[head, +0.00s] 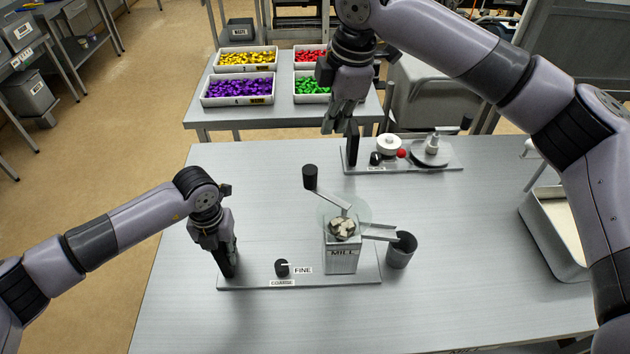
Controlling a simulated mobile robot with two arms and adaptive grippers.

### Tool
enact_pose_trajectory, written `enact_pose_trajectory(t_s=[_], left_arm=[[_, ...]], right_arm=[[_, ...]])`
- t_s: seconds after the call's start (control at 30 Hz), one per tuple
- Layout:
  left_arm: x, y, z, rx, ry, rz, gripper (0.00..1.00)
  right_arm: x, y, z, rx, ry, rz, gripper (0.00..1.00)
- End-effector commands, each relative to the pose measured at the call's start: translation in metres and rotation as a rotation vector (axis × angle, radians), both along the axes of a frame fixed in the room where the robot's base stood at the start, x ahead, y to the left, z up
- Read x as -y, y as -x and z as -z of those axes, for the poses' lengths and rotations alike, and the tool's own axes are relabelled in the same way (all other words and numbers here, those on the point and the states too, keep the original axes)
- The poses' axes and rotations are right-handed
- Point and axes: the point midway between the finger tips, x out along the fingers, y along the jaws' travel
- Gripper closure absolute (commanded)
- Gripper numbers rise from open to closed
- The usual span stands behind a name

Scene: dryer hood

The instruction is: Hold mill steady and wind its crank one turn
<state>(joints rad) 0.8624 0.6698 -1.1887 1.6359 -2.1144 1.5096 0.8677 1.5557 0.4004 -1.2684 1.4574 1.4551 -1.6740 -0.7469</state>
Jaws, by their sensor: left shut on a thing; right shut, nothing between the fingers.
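The mill (341,262) is a grey box labelled MILL, upright on a flat base plate (300,283). A clear bowl with pale chunks (343,228) sits on top. Its crank arm (331,197) points to the back left and ends in a black upright knob (310,177). My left gripper (228,267) is shut at the left end of the base plate; what its fingers hold there is mostly hidden by them. My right gripper (352,145) is shut and empty, behind and right of the crank knob, apart from it.
A grey cup (401,250) is at the mill's chute (379,233). A second plate (430,167) with a white jar and red ball lies behind. A tray (556,232) is at right. The left front table is clear.

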Motion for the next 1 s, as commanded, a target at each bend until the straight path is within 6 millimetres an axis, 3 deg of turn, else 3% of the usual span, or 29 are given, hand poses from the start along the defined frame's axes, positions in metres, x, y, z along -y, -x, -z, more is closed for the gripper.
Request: enact_pose_trajectory(t_s=[0.03,0.5,0.7,1.0], left_arm=[[-0.001,0.005,0.007,-0.014,-0.004,0.002,1.0],[-0.001,0.005,0.007,-0.014,-0.004,0.002,1.0],[-0.001,0.005,0.007,-0.014,-0.004,0.002,1.0],[-0.001,0.005,0.007,-0.014,-0.004,0.002,1.0]], right_arm=[[0.0,-0.001,0.002,-0.011,-0.013,0.09,1.0],[0.003,-0.007,0.01,-0.11,-0.141,0.954,1.0],[0.003,-0.009,0.011,-0.129,-0.169,1.129,1.0],[0.004,-0.009,0.031,-0.133,-0.172,1.167,1.0]])
